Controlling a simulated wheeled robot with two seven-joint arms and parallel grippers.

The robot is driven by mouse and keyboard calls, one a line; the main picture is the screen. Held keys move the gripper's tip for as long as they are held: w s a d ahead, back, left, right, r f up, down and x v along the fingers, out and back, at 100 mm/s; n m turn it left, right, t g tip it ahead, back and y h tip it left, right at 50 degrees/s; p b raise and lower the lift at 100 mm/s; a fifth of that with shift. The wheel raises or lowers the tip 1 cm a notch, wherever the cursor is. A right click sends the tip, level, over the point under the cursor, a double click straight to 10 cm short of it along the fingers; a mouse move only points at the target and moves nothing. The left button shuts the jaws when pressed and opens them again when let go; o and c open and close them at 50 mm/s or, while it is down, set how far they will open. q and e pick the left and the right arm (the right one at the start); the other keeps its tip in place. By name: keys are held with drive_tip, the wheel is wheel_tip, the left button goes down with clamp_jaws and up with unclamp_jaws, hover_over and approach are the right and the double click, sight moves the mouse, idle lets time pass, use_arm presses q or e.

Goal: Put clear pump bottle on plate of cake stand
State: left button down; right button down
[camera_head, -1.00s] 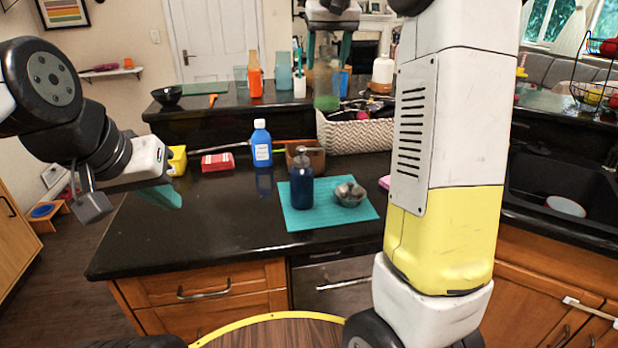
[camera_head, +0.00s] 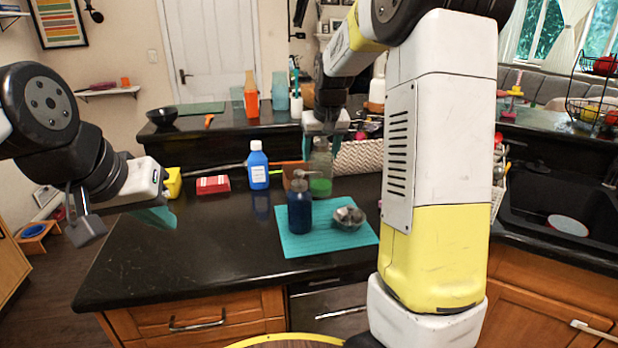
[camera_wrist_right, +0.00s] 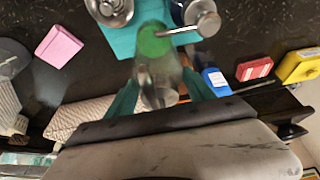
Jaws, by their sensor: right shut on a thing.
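The clear pump bottle (camera_head: 320,165), with green liquid at its bottom, is held over the counter behind the dark blue pump bottle. In the right wrist view the clear bottle (camera_wrist_right: 160,70) sits between the teal fingers of my right gripper (camera_wrist_right: 161,92), which is shut on it. My right gripper (camera_head: 321,142) is partly hidden in the head view. My left gripper (camera_head: 157,215) hangs at the left counter edge, its finger gap unclear. I cannot make out a cake stand for certain; a silver scalloped object (camera_head: 349,218) lies on the teal mat.
The dark blue pump bottle (camera_head: 300,208) stands on the teal mat (camera_head: 310,243), close to the held bottle. A blue bottle (camera_head: 258,166), a red box (camera_head: 213,185) and a woven basket (camera_head: 362,157) stand behind. The left front counter (camera_head: 190,250) is clear.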

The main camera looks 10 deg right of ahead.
sight(320, 179)
wheel_tip(320, 179, down, 8)
drive_tip(key=shift+f, duration=0.25)
drive_tip(key=shift+c, duration=1.9)
unclamp_jaws()
drive_tip(key=shift+f, duration=0.1)
